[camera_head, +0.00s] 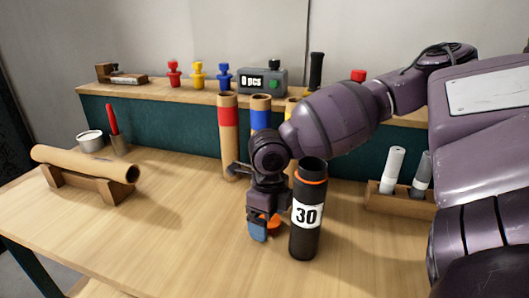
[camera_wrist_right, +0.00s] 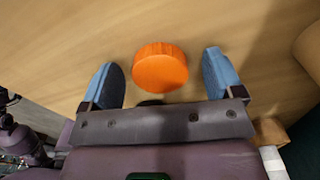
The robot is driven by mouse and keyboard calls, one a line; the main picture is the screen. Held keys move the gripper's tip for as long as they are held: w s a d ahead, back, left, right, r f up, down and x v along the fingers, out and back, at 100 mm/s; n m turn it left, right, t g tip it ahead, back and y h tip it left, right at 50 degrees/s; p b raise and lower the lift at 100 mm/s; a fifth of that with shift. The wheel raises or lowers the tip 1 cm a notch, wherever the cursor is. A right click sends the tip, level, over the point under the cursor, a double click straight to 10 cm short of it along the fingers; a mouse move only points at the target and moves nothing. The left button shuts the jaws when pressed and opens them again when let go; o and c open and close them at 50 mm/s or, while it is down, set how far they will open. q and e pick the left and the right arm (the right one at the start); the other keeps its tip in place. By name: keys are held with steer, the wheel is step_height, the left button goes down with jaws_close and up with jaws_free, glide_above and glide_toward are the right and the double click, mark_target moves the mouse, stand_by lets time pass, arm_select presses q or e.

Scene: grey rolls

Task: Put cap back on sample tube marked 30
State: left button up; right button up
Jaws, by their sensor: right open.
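The black sample tube marked 30 (camera_head: 306,232) stands upright on the table, with an orange band near its open top. The orange cap (camera_head: 274,223) lies just left of it, partly hidden behind my right gripper (camera_head: 260,228). In the right wrist view, the cap (camera_wrist_right: 160,67) is a round ridged disc on the wood. My right gripper (camera_wrist_right: 160,66) is open there, its two blue fingers on either side of the cap with gaps on both sides. The gripper points down, close to the tube's left side. My left gripper is not in view.
A kraft roll (camera_head: 85,164) lies on a wooden cradle at left, near a cup (camera_head: 90,141). Upright tubes with red (camera_head: 228,117) and blue (camera_head: 261,118) bands stand behind my arm. A rack (camera_head: 395,203) with two tubes is at right. The table's front left is clear.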

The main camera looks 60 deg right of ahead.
steer(key=shift+r, duration=0.15)
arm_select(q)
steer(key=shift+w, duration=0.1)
arm_select(e)
steer(key=c, duration=1)
steer(key=shift+r, duration=0.1)
steer(key=shift+r, duration=0.3)
step_height(320, 180, up, 5)
steer(key=shift+f+p, duration=0.1)
steer(key=shift+p, duration=1.1)
arm_select(q)
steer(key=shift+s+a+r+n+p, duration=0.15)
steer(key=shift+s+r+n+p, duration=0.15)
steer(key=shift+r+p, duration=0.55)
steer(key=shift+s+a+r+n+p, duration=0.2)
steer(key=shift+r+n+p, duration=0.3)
steer(key=shift+p, duration=0.6)
arm_select(e)
step_height(320, 180, up, 14)
steer(key=shift+r, duration=0.2)
